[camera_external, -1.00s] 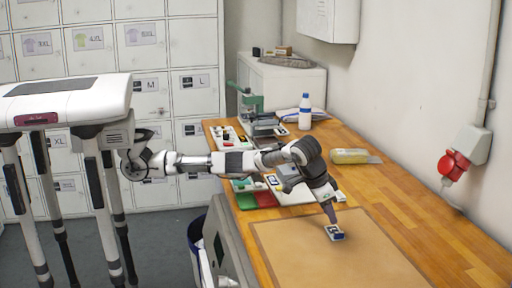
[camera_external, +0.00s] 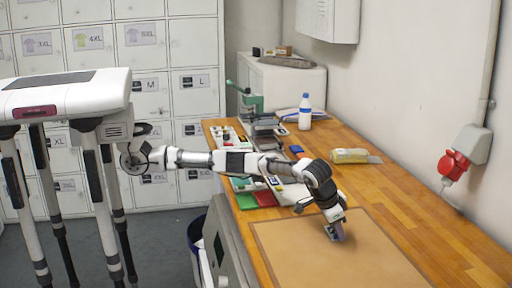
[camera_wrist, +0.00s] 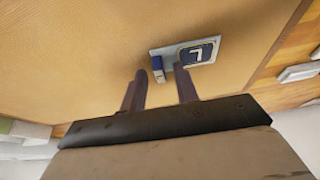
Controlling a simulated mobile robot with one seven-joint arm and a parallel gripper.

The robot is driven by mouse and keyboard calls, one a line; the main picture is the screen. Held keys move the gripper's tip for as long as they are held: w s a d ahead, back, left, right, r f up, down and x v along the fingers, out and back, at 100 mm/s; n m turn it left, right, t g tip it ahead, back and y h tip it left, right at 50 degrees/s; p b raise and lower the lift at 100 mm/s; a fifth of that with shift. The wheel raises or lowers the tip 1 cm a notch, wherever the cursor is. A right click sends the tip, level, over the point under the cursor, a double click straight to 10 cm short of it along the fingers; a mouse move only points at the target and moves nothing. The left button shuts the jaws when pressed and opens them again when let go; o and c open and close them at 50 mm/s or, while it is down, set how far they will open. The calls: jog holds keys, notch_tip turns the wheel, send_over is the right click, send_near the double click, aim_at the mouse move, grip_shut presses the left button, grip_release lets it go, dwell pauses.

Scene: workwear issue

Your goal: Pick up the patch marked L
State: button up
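The patch marked L (camera_wrist: 198,52) is dark blue with a light border and a white letter. It lies on a grey-white backing piece (camera_wrist: 168,48) on the tan mat (camera_wrist: 70,55). A small blue and white piece (camera_wrist: 157,67) stands at the left end of the backing. My gripper (camera_wrist: 159,72) is open, its two fingers apart, with that piece between or just beyond the tips. The right fingertip overlaps the patch's left edge in the picture; I cannot tell whether it touches. In the external view my gripper (camera_external: 337,233) is low over the mat and hides most of the patch.
Trays (camera_external: 284,193) and a green press (camera_external: 254,104) stand at the bench's far left part. The mat's near part is clear.

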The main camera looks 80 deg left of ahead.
grip_shut()
jog(key=shift+r, duration=0.1)
